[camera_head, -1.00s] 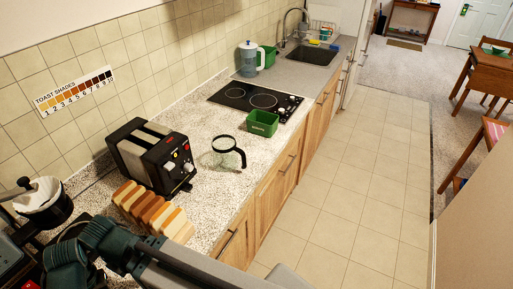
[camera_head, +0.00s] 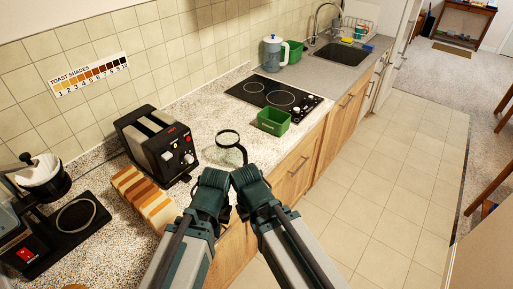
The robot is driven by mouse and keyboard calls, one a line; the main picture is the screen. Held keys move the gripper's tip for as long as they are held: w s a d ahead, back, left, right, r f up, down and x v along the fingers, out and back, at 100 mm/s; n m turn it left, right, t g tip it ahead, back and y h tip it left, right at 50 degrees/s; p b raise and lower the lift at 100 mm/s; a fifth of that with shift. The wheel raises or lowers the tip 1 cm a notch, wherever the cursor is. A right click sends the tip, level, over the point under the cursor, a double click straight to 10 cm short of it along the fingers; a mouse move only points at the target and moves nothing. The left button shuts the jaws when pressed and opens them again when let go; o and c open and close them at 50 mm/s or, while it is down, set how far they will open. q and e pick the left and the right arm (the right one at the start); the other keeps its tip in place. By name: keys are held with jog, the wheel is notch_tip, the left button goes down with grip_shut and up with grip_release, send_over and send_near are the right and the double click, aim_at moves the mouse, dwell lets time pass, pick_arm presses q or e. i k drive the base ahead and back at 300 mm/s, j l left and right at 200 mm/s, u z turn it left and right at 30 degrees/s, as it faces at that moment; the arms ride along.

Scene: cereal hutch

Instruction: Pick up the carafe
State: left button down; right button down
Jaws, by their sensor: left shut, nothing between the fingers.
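The glass carafe (camera_head: 226,156) with a dark rim and black handle stands on the speckled counter, right of the toaster. Its lower right part is close behind my teal arm parts in the picture, and its base is partly hidden. My arm links rise from the bottom middle, and their teal ends meet just in front of the carafe. My left gripper is shut and empty; its fingertips do not stand out clearly, and I cannot tell whether it touches the carafe.
The black toaster (camera_head: 157,145) and bread slices (camera_head: 146,199) lie left of the carafe. The coffee maker (camera_head: 80,213) is at far left. Behind are a green bin (camera_head: 273,121), the cooktop (camera_head: 262,92) and a blue jug (camera_head: 272,53).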

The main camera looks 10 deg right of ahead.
aim_at(230, 153)
jog(key=i+l+u, duration=0.1)
jog(key=l+u, duration=0.35)
jog(key=l, duration=0.5)
jog(key=l+u, duration=0.45)
jog(key=l, duration=0.45)
jog(key=k, duration=0.1)
